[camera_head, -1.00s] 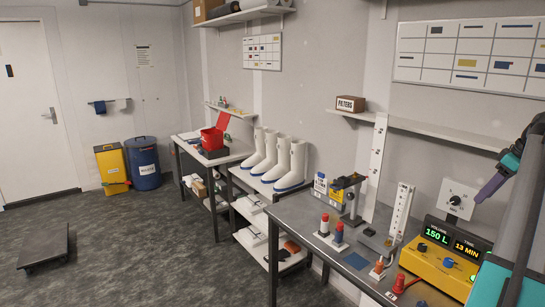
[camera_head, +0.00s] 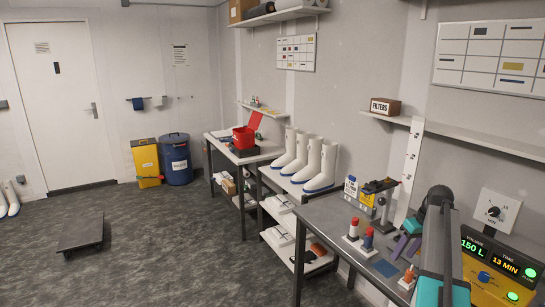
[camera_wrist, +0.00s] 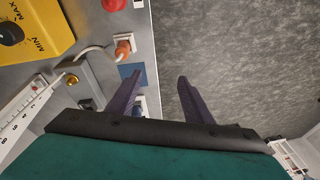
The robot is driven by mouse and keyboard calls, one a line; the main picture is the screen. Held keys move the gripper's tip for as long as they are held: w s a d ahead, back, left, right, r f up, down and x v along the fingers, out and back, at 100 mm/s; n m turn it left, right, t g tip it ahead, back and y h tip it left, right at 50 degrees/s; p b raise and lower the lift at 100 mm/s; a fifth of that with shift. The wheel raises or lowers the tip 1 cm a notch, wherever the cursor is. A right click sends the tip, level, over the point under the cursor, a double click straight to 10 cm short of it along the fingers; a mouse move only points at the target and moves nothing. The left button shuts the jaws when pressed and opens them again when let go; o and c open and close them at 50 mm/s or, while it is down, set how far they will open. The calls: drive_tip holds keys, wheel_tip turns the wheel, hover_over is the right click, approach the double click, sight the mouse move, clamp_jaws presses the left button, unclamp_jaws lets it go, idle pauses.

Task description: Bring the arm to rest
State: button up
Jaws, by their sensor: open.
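My gripper (camera_wrist: 160,80) is open, with its two dark purple fingers spread and nothing between them. In the wrist view one finger is over the grey bench top (camera_wrist: 150,50) and the other is over the floor, so the gripper straddles the bench's front edge from above. In the head view its purple fingers (camera_head: 406,241) show at the left of my teal and grey arm, low over the bench. The arm hides part of the bench behind it.
A yellow unit (camera_head: 493,283) with lit displays stands right of my arm; it also shows in the wrist view (camera_wrist: 32,28). Red-capped (camera_head: 353,229) and blue-capped (camera_head: 368,240) bottles and a black-topped stand (camera_head: 382,187) are nearby. The floor (camera_head: 180,250) at left is mostly clear.

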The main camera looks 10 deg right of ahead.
drive_tip(key=a+f+g, duration=0.1)
drive_tip(key=a+f, duration=0.7)
drive_tip(key=a, duration=0.4)
drive_tip(key=a+f, duration=0.9)
drive_tip(key=a, duration=0.4)
drive_tip(key=s+a+f+h, duration=0.1)
drive_tip(key=s+a+f, duration=0.25)
drive_tip(key=a, duration=0.25)
drive_tip(key=s+a+f+g, duration=0.1)
drive_tip(key=s+a+f, duration=0.25)
drive_tip(key=a, duration=0.35)
drive_tip(key=s+a+f+h, duration=0.1)
drive_tip(key=s+a+f, duration=0.25)
drive_tip(key=a, duration=0.25)
drive_tip(key=s+f+g+b, duration=0.2)
drive_tip(key=s+f+b, duration=0.5)
drive_tip(key=f, duration=0.6)
drive_tip(key=s+f+g+b, duration=0.2)
drive_tip(key=s+f+b, duration=0.5)
drive_tip(key=f, duration=0.7)
drive_tip(key=s+f+g+b, duration=0.1)
drive_tip(key=s+f+b, duration=0.7)
drive_tip(key=f, duration=0.6)
drive_tip(key=s, duration=0.2)
drive_tip(key=shift+s+a+m+g, duration=0.2)
drive_tip(key=shift+s+m+g, duration=0.1)
drive_tip(key=shift+m+g, duration=0.1)
drive_tip(key=shift+f, duration=0.1)
drive_tip(key=c, duration=0.4)
